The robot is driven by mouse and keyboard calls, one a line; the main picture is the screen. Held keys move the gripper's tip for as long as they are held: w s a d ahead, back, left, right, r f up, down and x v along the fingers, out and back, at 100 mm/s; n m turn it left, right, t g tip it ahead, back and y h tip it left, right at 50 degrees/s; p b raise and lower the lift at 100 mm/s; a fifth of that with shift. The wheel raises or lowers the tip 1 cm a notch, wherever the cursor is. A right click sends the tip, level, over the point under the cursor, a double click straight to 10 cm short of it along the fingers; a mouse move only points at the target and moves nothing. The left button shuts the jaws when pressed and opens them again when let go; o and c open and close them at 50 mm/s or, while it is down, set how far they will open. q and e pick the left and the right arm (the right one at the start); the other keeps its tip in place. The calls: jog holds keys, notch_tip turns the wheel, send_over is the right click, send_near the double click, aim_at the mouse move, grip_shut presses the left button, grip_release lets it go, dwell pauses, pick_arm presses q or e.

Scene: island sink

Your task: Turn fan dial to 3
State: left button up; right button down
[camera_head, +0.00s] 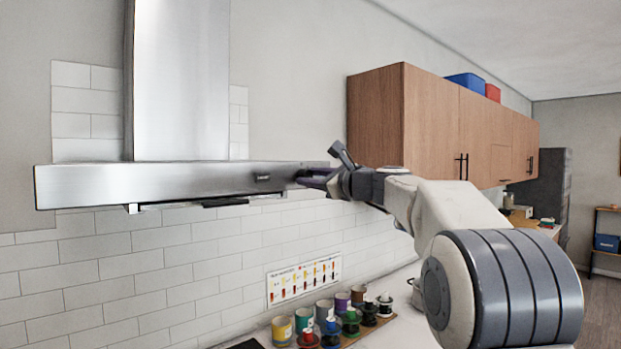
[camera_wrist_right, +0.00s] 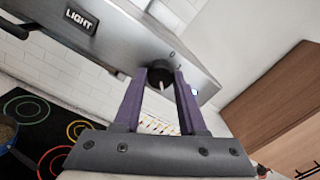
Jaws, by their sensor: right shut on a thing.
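The fan dial (camera_wrist_right: 160,76) is a dark round knob with a pale pointer line on the front edge of the steel range hood (camera_head: 130,182). My right gripper (camera_wrist_right: 158,84) has its two purple fingers on either side of the dial and is shut on it. In the head view, my right gripper (camera_head: 312,177) reaches the right end of the hood's front panel and hides the dial. Small markings show beside the dial in the wrist view, but only partly. My left gripper is not in view.
A LIGHT label (camera_wrist_right: 80,19) is on the hood panel. Wooden wall cabinets (camera_head: 430,120) stand right of the hood. Below are several coloured jars (camera_head: 325,312) on the counter and a chart (camera_head: 303,280) on the tiled wall. A black cooktop (camera_wrist_right: 40,135) with coloured rings lies underneath.

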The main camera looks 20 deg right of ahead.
jog(key=shift+c, duration=2.3)
grip_release()
jog(key=shift+f, duration=0.1)
jog(key=b+v, duration=0.4)
jog(key=v, duration=0.6)
jog(key=shift+s+b, duration=0.25)
jog(key=shift+b, duration=0.15)
jog(key=shift+d, duration=0.1)
